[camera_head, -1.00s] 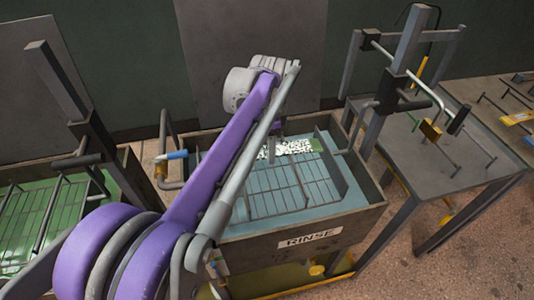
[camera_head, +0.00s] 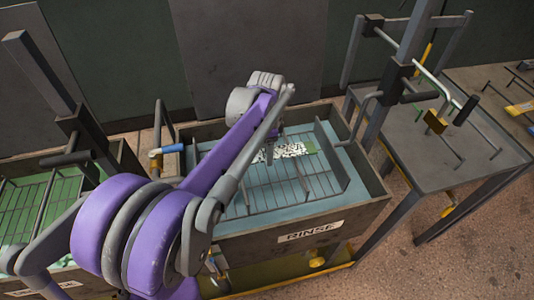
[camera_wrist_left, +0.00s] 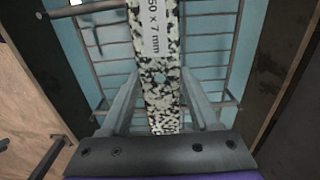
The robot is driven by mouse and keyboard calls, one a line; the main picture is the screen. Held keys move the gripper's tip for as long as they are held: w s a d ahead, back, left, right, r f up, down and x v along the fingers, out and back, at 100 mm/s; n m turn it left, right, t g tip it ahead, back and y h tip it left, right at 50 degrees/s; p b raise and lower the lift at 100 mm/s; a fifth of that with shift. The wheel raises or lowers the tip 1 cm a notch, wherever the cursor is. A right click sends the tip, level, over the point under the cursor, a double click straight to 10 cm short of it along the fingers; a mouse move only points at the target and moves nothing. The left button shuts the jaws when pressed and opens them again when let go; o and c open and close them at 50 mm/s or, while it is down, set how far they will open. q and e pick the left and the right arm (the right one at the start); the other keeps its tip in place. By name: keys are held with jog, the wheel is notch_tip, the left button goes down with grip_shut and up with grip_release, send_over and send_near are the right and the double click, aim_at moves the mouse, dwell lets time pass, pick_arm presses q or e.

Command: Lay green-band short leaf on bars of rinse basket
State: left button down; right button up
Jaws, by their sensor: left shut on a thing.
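The short leaf (camera_head: 283,152) is a flat strip with black-and-white speckles. Its far right end is green in the head view, and the wrist view shows the leaf (camera_wrist_left: 161,92) with a white label reading "50 x 7 mm". My left gripper (camera_wrist_left: 158,92) is shut on the leaf, one finger on each side; in the head view the gripper (camera_head: 270,146) is partly hidden by my arm. The leaf is over the wire bars of the rinse basket (camera_head: 262,197), inside the basin marked RINSE (camera_head: 345,212). I cannot tell whether it touches the bars. My right gripper is not in view.
A green-floored basin with another wire rack (camera_head: 30,205) stands at the left. A blue-ended pipe (camera_head: 172,149) is at the rinse basin's left edge. A grey table with a post and rods (camera_head: 400,150) stands at the right. The basket's front bars are clear.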

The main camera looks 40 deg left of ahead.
pick_arm(q)
jog(key=shift+f, duration=0.75)
jog(key=shift+f, duration=0.1)
jog(key=shift+f+b, duration=0.3)
jog(key=shift+f, duration=0.05)
jog(key=shift+f, duration=0.15)
jog(key=shift+c, duration=0.6)
grip_release()
notch_tip(320, 180, up, 13)
jog(key=p, duration=0.1)
jog(key=shift+p, duration=0.3)
